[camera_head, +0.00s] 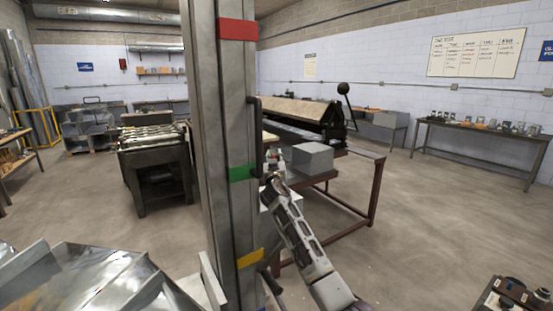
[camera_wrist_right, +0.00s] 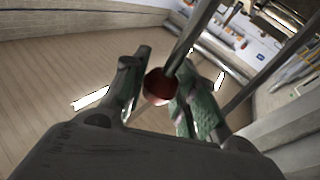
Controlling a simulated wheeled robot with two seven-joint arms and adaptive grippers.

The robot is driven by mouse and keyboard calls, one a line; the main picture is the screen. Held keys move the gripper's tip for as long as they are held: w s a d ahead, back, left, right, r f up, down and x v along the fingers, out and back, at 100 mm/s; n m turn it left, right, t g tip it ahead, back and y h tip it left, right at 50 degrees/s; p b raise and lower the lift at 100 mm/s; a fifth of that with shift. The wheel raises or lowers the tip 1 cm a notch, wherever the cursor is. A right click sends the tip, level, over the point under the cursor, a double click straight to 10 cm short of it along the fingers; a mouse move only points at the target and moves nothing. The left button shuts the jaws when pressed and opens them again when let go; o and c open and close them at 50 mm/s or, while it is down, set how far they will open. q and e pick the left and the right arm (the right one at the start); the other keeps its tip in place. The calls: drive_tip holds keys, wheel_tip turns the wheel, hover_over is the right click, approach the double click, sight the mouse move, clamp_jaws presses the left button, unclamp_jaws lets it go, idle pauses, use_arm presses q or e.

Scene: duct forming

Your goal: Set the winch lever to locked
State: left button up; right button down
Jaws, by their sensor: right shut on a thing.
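A tall grey metal post (camera_head: 226,130) stands close in front of me in the head view. It carries a red band (camera_head: 237,29), a green band (camera_head: 241,173) and a yellow band (camera_head: 249,258). My right gripper (camera_head: 272,181) is at the post's right side, about level with the green band. In the right wrist view, my right gripper (camera_wrist_right: 163,86) is shut on the red ball knob (camera_wrist_right: 157,88) of the winch lever, whose metal rod (camera_wrist_right: 190,38) runs up and right. The lever's knob is hidden in the head view. My left gripper is not in view.
A steel-framed bench (camera_head: 376,190) with a grey block (camera_head: 312,158) stands behind the post at right. Shiny sheet metal (camera_head: 85,280) fills the lower left. A dark workbench (camera_head: 155,165) stands further back at left. The floor at right is mostly clear.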

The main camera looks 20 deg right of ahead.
drive_tip(key=shift+w+a+f+n+g+p, duration=0.2)
drive_tip(key=shift+w+n+g+p, duration=0.2)
drive_tip(key=shift+w+g+p, duration=0.25)
drive_tip(key=shift+w, duration=0.15)
drive_tip(key=shift+f, duration=0.15)
drive_tip(key=c, duration=1.1)
unclamp_jaws()
drive_tip(key=shift+a, duration=0.1)
